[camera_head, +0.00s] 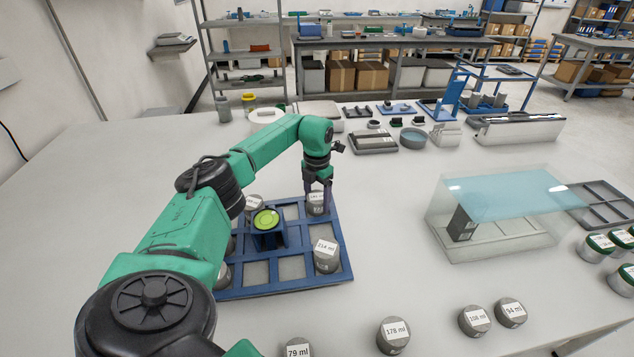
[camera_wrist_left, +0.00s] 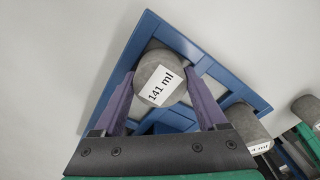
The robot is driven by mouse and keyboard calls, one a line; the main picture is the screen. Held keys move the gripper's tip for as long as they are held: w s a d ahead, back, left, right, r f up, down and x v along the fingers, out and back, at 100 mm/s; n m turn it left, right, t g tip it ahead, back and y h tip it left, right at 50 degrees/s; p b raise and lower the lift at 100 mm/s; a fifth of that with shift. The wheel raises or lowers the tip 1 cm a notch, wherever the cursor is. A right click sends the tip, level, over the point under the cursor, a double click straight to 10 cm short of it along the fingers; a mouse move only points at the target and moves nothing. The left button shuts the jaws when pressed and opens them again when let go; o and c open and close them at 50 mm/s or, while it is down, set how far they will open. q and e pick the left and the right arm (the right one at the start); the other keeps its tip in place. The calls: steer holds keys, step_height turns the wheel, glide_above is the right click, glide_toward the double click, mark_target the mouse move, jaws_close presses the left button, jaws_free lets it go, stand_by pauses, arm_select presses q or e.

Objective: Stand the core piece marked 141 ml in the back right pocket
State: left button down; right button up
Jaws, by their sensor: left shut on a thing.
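The core piece marked 141 ml (camera_head: 317,208) is a grey cylinder with a white label on top; it also shows in the left wrist view (camera_wrist_left: 160,78). My left gripper (camera_head: 317,190) points down with its purple fingers shut on either side of it. The core is upright at the back right pocket of the blue rack (camera_head: 344,272). I cannot tell whether its base touches the pocket floor. My right gripper is out of view.
A core marked 214 ml (camera_head: 326,256) stands in the rack's right column. A blue block with a green disc (camera_head: 266,220) sits mid-rack. Cores marked 178 ml (camera_head: 393,336) and 79 ml (camera_head: 298,349) stand in front. A clear case (camera_head: 500,215) stands to the right.

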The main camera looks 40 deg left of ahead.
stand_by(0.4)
arm_select(q)
jaws_free()
step_height(320, 180, up, 5)
steer(key=p, duration=0.4)
steer(key=shift+r+p, duration=0.1)
steer(key=shift+p, duration=0.2)
stand_by(0.3)
